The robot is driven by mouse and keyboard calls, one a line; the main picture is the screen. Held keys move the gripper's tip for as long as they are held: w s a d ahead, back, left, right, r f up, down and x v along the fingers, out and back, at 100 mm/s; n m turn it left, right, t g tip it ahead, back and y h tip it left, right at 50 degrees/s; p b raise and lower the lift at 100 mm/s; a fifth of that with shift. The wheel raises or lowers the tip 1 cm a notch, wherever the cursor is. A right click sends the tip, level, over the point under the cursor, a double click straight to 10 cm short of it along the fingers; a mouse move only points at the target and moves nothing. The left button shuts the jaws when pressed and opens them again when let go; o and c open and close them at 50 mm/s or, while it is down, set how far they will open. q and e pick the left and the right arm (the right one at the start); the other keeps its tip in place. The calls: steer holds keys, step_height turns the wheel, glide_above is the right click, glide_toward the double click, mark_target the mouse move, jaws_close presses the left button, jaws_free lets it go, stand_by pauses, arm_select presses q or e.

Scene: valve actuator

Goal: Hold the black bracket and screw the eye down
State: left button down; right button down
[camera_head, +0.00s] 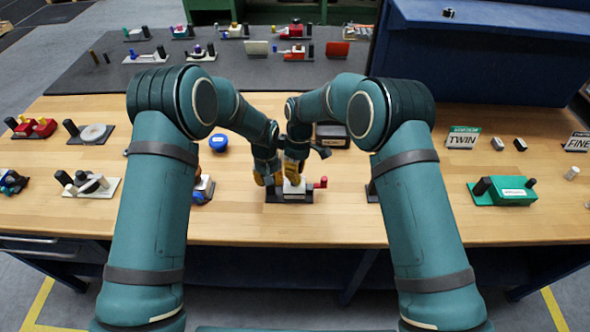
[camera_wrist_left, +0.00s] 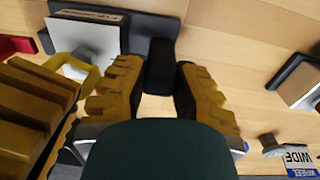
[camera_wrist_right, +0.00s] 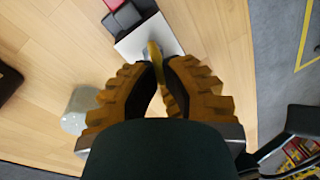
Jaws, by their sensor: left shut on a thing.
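The black bracket (camera_wrist_left: 160,66) is an upright block at the base's edge. My left gripper (camera_head: 268,181) is shut on it; the fingers hide it in the head view.
My two grippers are very close together over the fixture. A blue round thing (camera_head: 218,142) and a small fixture (camera_head: 203,189) stand to the left. A dark box (camera_head: 332,135) stands behind on the right.

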stand_by(0.3)
steer(key=shift+s+f+m+y, duration=0.1)
steer(key=shift+m+y, duration=0.2)
steer(key=shift+m, duration=1.2)
steer(key=c, duration=1)
jaws_free()
steer(key=shift+c, duration=0.2)
steer(key=v, duration=1.2)
steer(key=shift+s, duration=0.15)
